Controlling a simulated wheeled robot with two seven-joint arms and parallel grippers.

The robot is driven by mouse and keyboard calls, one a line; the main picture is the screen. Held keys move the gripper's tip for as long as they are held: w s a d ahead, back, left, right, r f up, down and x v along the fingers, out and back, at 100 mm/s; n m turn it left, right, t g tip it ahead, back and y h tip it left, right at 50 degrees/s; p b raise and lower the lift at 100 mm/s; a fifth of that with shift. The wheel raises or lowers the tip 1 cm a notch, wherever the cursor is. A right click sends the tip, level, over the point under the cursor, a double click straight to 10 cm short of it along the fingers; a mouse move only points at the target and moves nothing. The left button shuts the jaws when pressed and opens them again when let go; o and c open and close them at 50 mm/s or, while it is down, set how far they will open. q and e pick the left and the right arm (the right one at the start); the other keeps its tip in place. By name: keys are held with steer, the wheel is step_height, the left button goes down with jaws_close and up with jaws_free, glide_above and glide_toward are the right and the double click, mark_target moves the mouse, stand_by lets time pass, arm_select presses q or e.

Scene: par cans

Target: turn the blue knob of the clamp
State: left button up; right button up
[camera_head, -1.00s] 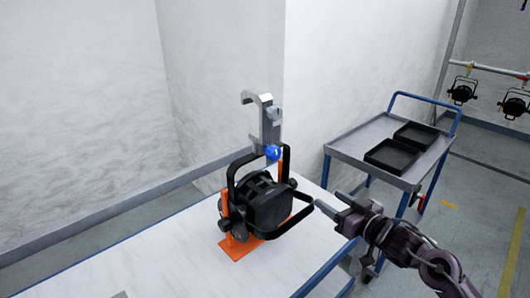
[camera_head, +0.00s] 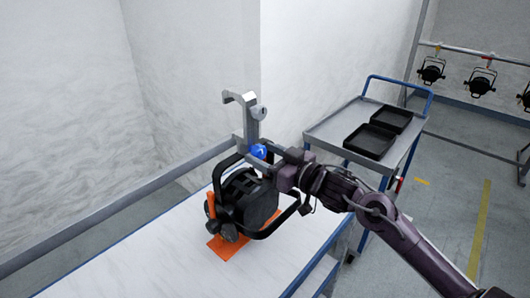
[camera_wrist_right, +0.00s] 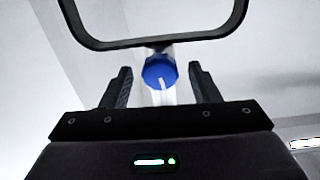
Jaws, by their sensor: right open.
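The blue knob (camera_head: 259,151) sits low on the grey hook clamp (camera_head: 247,115), which stands upright on top of the black par can (camera_head: 245,200). My right gripper (camera_head: 268,155) is at the knob, coming from the right. In the right wrist view the blue knob (camera_wrist_right: 160,71), with a white mark on its face, lies between and just beyond the tips of my open right fingers (camera_wrist_right: 161,88). A gap shows on both sides of it. My left gripper is in neither view.
The par can rests in an orange stand (camera_head: 226,247) on a white table (camera_head: 150,262). Its black frame bar (camera_wrist_right: 150,40) crosses the top of the right wrist view. A blue-railed cart (camera_head: 322,132) with two black trays stands behind right. More lamps (camera_head: 480,84) hang at the far right.

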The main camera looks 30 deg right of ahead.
steer(key=shift+w, duration=0.1)
steer(key=c, duration=1)
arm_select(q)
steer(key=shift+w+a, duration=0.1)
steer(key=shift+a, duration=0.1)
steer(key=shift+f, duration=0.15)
arm_select(e)
steer(key=shift+n, duration=0.4)
